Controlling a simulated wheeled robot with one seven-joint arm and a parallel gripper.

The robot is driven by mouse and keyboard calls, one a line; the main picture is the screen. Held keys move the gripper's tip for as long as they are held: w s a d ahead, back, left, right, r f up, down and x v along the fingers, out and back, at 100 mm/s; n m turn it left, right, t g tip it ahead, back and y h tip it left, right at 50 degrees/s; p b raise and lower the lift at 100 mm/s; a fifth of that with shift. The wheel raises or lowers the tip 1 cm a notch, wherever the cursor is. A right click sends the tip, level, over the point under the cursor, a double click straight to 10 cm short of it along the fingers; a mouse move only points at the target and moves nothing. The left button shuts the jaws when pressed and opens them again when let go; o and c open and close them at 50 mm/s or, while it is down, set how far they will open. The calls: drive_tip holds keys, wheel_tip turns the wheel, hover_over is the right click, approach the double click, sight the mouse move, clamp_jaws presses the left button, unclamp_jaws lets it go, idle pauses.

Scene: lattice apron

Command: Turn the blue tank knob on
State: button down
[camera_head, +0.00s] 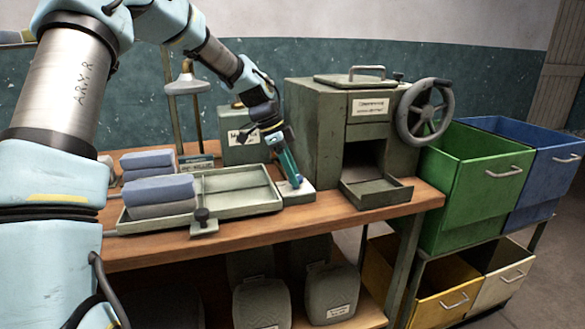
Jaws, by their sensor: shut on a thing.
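A green-grey tank (241,143) with a white label stands behind, to the left of my gripper.
The tray (240,210) holds folded blue and grey cloths (158,191). A grey-green machine (318,120) with a handwheel (424,111) stands close right of my gripper. Green (470,188) and blue (545,165) bins stand right of the bench (420,200).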

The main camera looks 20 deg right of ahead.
drive_tip(key=shift+m, duration=0.3)
drive_tip(key=shift+c, duration=1.8)
unclamp_jaws()
drive_tip(key=b+v, duration=0.1)
drive_tip(key=v, duration=0.9)
drive_tip(key=shift+w+r, duration=0.25)
drive_tip(key=shift+r, duration=0.1)
